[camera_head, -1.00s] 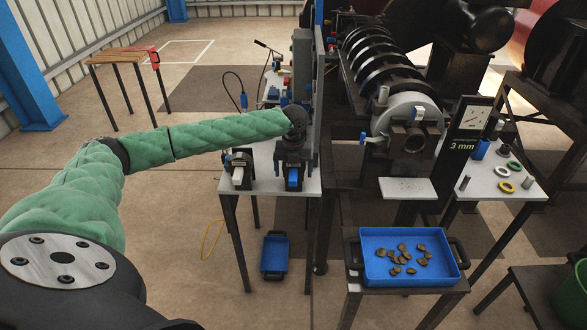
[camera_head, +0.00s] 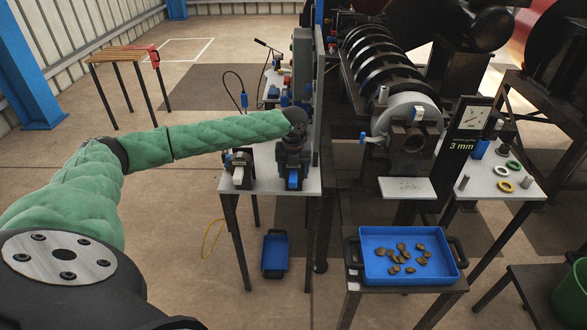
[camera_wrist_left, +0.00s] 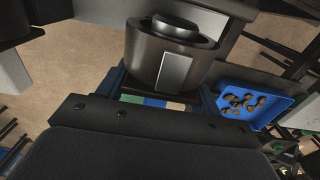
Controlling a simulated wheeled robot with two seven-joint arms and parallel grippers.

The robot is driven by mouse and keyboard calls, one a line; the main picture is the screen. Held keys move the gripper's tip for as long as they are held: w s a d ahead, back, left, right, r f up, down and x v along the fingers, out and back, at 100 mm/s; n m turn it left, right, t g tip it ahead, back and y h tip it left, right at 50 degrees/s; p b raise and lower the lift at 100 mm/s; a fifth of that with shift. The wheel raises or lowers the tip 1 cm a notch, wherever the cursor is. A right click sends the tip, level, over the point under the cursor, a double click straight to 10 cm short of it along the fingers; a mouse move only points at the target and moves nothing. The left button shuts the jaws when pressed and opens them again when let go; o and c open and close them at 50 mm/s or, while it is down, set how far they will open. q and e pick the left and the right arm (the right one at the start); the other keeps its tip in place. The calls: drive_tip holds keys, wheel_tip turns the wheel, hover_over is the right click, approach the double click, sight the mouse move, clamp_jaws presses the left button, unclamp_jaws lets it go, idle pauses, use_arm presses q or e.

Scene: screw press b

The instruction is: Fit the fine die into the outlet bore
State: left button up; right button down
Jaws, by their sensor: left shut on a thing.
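My left gripper (camera_head: 292,152) reaches down over the small table from the left. In the left wrist view its jaws (camera_wrist_left: 160,92) are shut on a dark cylinder (camera_wrist_left: 150,62) with a raised rim, a darker round inner part and a pale patch on its side. I take this for the fine die, but cannot read a mark on it. In the head view the hand mostly hides it. The outlet bore (camera_head: 414,142) is the dark opening at the front of the press, to the right and apart from the gripper. My right gripper is not in view.
A dark fixture with a white front piece (camera_head: 238,176) stands left on the small table (camera_head: 262,186). A blue tray (camera_head: 372,276) with brown pieces sits below the bore. Rings lie on the right table (camera_head: 477,190).

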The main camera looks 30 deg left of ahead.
sight(293, 181)
use_arm(q)
drive_tip(key=shift+s+d+r+p, duration=0.15)
drive_tip(key=shift+s+d+p, duration=0.1)
drive_tip(key=shift+s+p, duration=0.15)
drive_tip(key=shift+s+d, duration=0.1)
drive_tip(key=shift+s, duration=0.05)
drive_tip(key=shift+s+d+p, duration=0.2)
drive_tip(key=shift+s+p, duration=0.15)
drive_tip(key=shift+p, duration=0.15)
drive_tip(key=shift+s, duration=0.1)
drive_tip(key=shift+s+d+p, duration=0.4)
drive_tip(key=shift+s+p, duration=0.2)
drive_tip(key=shift+p, duration=0.05)
drive_tip(key=shift+s+d+p, duration=0.4)
drive_tip(key=shift+s+p, duration=0.2)
drive_tip(key=shift+p, duration=0.05)
drive_tip(key=shift+s+d, duration=0.1)
drive_tip(key=shift+s, duration=0.05)
drive_tip(key=shift+s+d+p, duration=0.3)
drive_tip(key=shift+s+p, duration=0.2)
drive_tip(key=shift+p, duration=0.1)
drive_tip(key=shift+s+d+p, duration=0.3)
drive_tip(key=shift+s+p, duration=0.2)
drive_tip(key=shift+p, duration=0.1)
drive_tip(key=shift+s+d, duration=0.1)
idle(0.8)
